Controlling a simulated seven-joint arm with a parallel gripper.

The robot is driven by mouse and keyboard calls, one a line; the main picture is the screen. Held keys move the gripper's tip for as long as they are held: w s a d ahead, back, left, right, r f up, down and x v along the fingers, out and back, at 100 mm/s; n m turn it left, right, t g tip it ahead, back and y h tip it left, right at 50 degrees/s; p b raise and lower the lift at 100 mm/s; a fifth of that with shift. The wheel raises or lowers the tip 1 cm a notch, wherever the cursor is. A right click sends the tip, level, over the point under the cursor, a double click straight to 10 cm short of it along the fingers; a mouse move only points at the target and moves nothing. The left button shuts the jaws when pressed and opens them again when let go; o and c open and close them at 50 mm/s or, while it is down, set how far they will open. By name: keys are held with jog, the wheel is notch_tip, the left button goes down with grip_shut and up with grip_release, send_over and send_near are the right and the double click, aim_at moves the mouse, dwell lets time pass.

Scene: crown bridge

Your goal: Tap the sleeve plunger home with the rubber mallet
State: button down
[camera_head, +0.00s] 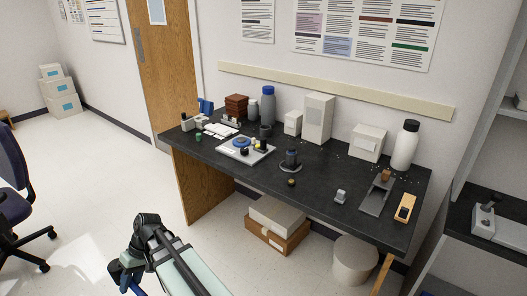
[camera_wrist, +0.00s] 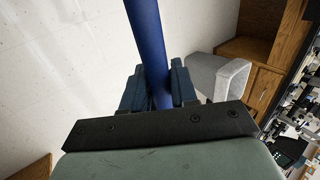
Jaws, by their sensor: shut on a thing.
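My gripper (camera_wrist: 160,88) is shut on a blue handle (camera_wrist: 146,30), which runs up out of the top of the wrist view. A short length of the blue handle (camera_head: 135,287) also shows below my gripper (camera_head: 125,272) in the head view, low in front of the bench. No mallet head shows, so I cannot confirm that the handle is the mallet's. A dark upright cylinder on a round base (camera_head: 291,160) stands mid-bench and may hold the sleeve plunger; it is too small to tell. My gripper is well apart from it.
The dark bench (camera_head: 325,184) carries a white tray (camera_head: 246,155) with small parts, a white bottle (camera_head: 405,145), a tall white box (camera_head: 318,119) and a grey bracket (camera_head: 377,195). A round bin (camera_head: 355,262) and boxes (camera_head: 277,218) stand below. The floor at left is mostly clear.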

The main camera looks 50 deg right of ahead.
notch_tip(320, 180, up, 22)
jog(key=shift+f, duration=0.25)
dwell(1.3)
send_near(132, 287)
jog(key=a+f, duration=0.1)
jog(key=a, duration=0.1)
jog(key=a+f, duration=0.2)
jog(key=a, duration=0.1)
jog(key=shift+a+f, duration=0.35)
jog(key=shift+f, duration=0.05)
notch_tip(132, 287, down, 2)
jog(key=shift+w+f, duration=0.1)
jog(key=shift+w, duration=0.05)
jog(key=w, duration=0.2)
jog(key=shift+w+d+f, duration=0.25)
jog(key=shift+w+d, duration=0.05)
jog(key=shift+s, duration=0.1)
jog(key=shift+r, duration=0.15)
